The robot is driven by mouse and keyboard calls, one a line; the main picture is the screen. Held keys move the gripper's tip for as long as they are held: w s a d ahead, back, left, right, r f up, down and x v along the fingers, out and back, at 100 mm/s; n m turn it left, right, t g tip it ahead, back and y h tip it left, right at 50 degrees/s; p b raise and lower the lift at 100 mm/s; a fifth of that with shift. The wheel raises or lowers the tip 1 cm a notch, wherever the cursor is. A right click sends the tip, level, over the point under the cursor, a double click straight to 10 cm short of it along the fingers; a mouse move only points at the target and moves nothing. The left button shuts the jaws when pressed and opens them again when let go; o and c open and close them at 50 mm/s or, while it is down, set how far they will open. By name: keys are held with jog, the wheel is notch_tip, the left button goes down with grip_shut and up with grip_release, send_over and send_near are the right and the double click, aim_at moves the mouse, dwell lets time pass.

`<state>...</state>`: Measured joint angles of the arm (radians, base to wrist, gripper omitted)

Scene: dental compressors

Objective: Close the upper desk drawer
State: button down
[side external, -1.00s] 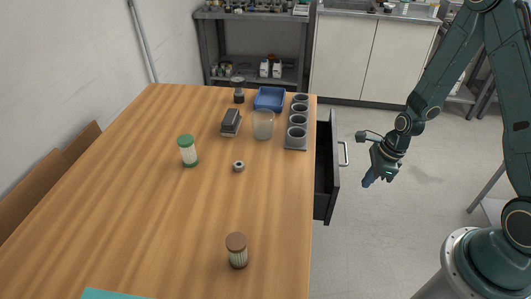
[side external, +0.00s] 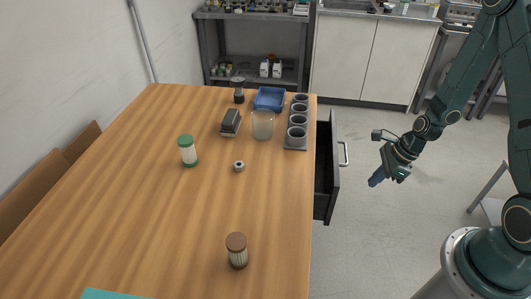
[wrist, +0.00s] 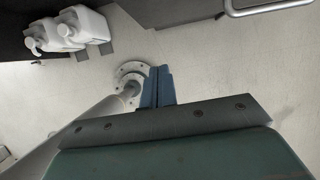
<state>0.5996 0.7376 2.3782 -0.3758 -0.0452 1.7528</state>
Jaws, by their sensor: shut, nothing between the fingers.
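The upper desk drawer (side external: 326,175) is dark and stands pulled out from the right side of the wooden desk (side external: 215,215). Its metal handle (side external: 344,154) is on the front panel, facing my arm. The handle also shows at the top right of the wrist view (wrist: 268,8). My gripper (side external: 376,180) is to the right of the drawer front, apart from it and from the handle. Its blue fingers (wrist: 157,87) are shut together with nothing between them. Most of the drawer's inside is hidden by its front panel in the side view.
On the desk are a grey rack of cups (side external: 297,133), a blue tray (side external: 270,98), a clear beaker (side external: 263,124), a green-lidded jar (side external: 187,150) and a brown-lidded jar (side external: 237,250). White bottles (wrist: 70,30) show in the wrist view. Floor right of the drawer is clear.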

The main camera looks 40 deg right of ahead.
aim_at(330, 192)
jog(key=shift+f, duration=0.15)
jog(key=w+a+f, duration=0.5)
jog(key=f, duration=0.4)
jog(key=shift+w+a, duration=0.25)
dwell(0.5)
dwell(0.4)
jog(key=shift+w+a, duration=1.7)
jog(key=shift+s+d, duration=0.1)
